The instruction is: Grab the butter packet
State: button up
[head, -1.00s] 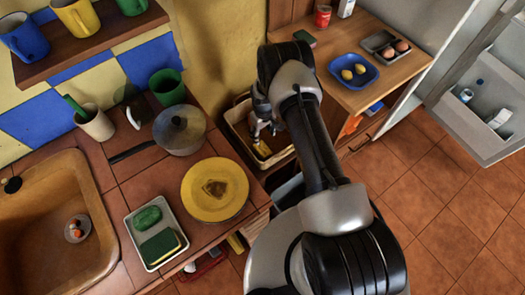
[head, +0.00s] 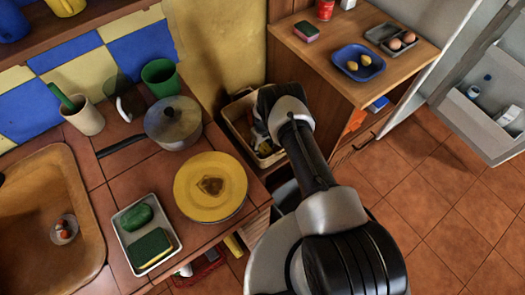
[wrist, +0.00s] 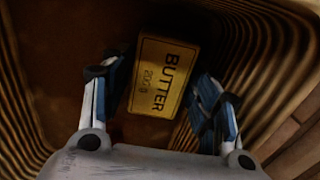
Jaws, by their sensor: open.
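The butter packet (wrist: 162,75) is a yellow block with dark lettering that reads BUTTER. In the wrist view it lies inside a ribbed tan bin (wrist: 270,60). My gripper (wrist: 160,92) is open, with one blue-padded finger on each side of the packet's near half. I cannot tell whether either finger touches it. In the head view the bin (head: 236,112) stands between the two counters, and my arm reaches down into it. The packet and most of the gripper are hard to make out there.
A tiled counter at left holds a yellow plate (head: 210,187), a lidded pan (head: 174,122) and a sponge tray (head: 147,228). The wooden counter at right holds a blue bowl (head: 358,60) and an egg tray (head: 391,40). The bin's walls surround my gripper closely.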

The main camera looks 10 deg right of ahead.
jog(key=shift+f, duration=0.3)
jog(key=shift+c, duration=0.2)
jog(key=shift+w, duration=0.1)
jog(key=c, duration=0.9)
